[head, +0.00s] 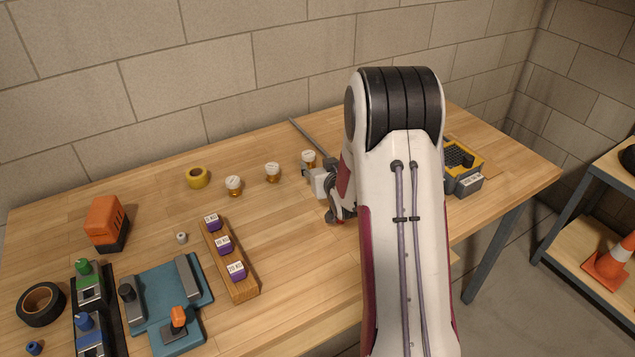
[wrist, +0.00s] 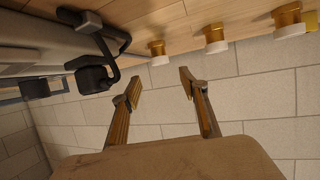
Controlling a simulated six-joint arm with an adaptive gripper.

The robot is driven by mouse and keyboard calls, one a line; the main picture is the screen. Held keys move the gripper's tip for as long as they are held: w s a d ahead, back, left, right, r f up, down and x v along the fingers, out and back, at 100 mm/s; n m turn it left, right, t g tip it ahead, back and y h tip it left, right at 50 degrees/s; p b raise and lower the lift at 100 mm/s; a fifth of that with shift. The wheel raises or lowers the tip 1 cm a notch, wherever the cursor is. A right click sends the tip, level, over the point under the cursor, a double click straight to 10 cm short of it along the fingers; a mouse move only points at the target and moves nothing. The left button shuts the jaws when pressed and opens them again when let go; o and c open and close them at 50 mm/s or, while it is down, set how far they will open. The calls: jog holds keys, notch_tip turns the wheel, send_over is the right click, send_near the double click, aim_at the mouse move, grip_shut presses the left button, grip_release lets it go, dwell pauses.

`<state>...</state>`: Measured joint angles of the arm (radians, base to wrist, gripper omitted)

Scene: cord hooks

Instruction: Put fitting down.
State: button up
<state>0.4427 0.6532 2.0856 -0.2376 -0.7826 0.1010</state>
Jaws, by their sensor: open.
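Three brass fittings with white tops stand in a row towards the back of the bench in the head view: a left one (head: 233,186), a middle one (head: 272,173) and a right one (head: 308,158). Three also show along the top of the wrist view, such as the nearest (wrist: 158,52). My gripper (wrist: 160,79) is open, with nothing between its fingers, and apart from the fittings. In the head view my arm hides most of it; it is near the right fitting. Which fitting the task means, I cannot tell.
A yellow-grey bin (head: 463,184) stands right.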

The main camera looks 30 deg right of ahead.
jog(key=shift+a+r, duration=0.3)
jog(key=shift+r, duration=0.1)
jog(key=s+a+r+n+g+y, duration=0.1)
jog(key=s+a+r+g, duration=0.3)
jog(key=s+a+r, duration=1)
jog(key=s+a+g, duration=0.1)
jog(key=s+a, duration=0.2)
jog(key=s, duration=0.6)
jog(key=s+a+r+n+g+y, duration=0.1)
jog(key=s+a, duration=0.3)
jog(key=s, duration=0.5)
jog(key=s+a+n+g+y, duration=0.1)
jog(key=s+a, duration=0.2)
jog(key=s, duration=0.6)
jog(key=shift+a+r, duration=0.25)
jog(key=shift+r, duration=0.05)
dwell(0.6)
